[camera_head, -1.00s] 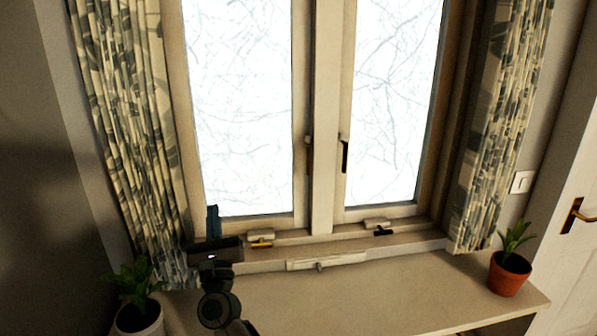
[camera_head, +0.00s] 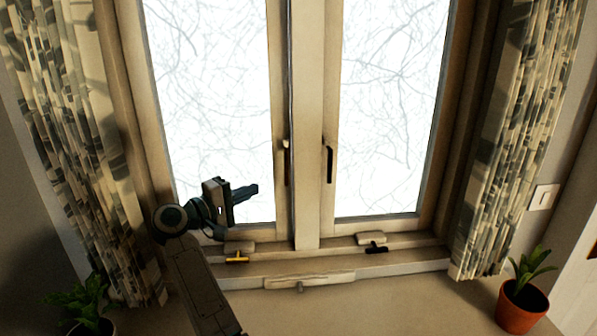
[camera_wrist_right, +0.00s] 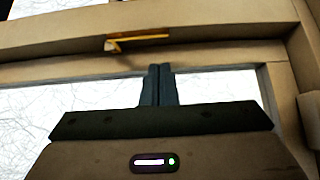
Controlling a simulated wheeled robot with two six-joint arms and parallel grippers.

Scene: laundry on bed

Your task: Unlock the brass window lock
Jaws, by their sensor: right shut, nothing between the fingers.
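A brass handle (camera_head: 287,165) stands upright on the inner edge of the left window sash. In the right wrist view the brass handle (camera_wrist_right: 138,40) lies across a beige bar beyond my fingertips, apart from them. A small yellow brass catch (camera_head: 237,257) sits on a beige block at the bottom of the left sash. I cannot tell which of these two is the lock. My right gripper (camera_head: 254,189) is in front of the lower left pane, left of the brass handle, shut and empty, its fingers pointing right. They also show closed in the right wrist view (camera_wrist_right: 159,72). My left gripper is out of view.
A black handle (camera_head: 330,164) is on the right sash and a black catch (camera_head: 376,248) below it. A red-potted plant (camera_head: 522,304) stands at the right, another plant (camera_head: 82,308) at the left. Patterned curtains (camera_head: 520,130) flank the window.

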